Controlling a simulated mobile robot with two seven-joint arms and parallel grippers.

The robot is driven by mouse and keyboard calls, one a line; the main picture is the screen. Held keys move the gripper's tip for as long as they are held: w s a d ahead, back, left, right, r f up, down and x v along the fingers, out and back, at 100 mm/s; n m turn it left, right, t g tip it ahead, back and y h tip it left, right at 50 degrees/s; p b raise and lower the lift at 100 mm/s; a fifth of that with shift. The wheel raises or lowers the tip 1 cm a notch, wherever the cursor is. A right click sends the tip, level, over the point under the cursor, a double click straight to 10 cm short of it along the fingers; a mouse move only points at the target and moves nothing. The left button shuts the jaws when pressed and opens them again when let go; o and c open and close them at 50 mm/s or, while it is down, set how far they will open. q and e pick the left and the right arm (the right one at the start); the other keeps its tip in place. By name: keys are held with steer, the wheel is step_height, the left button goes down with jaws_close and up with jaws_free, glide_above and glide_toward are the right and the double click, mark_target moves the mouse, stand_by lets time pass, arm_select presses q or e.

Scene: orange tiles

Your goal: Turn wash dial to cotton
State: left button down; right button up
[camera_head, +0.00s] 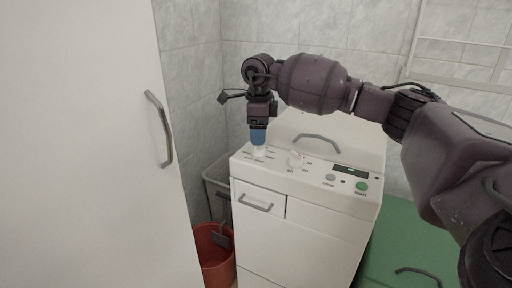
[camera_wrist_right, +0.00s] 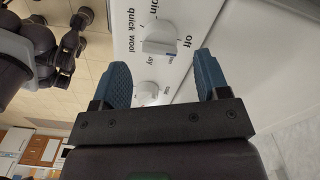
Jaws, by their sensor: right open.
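The washing machine (camera_head: 300,225) is white, with a sloped control panel on its top front. The wash dial (camera_head: 259,151) is a white knob at the panel's left end. In the right wrist view the dial (camera_wrist_right: 158,40) has printed words around it, including "off", "wool" and "quick"; I cannot read "cotton". My right gripper (camera_head: 258,137) points down over this dial. My left gripper is not seen.
A second white dial (camera_head: 296,160) sits to the right, then a grey button (camera_head: 331,178), a dark display (camera_head: 350,171) and a green button (camera_head: 362,186). A white cabinet door (camera_head: 85,150) stands at left, a red bin (camera_head: 214,258) beside the machine, a green cabinet (camera_head: 400,245) at right.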

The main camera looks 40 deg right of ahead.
mark_target(259, 148)
step_height(259, 148, down, 3)
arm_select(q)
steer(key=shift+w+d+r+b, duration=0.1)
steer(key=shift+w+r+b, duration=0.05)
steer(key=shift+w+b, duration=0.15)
arm_select(e)
steer(key=shift+f, duration=0.75)
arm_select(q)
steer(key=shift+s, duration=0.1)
arm_select(e)
steer(key=c, duration=0.9)
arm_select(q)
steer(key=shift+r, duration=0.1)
arm_select(e)
steer(key=shift+r, duration=0.1)
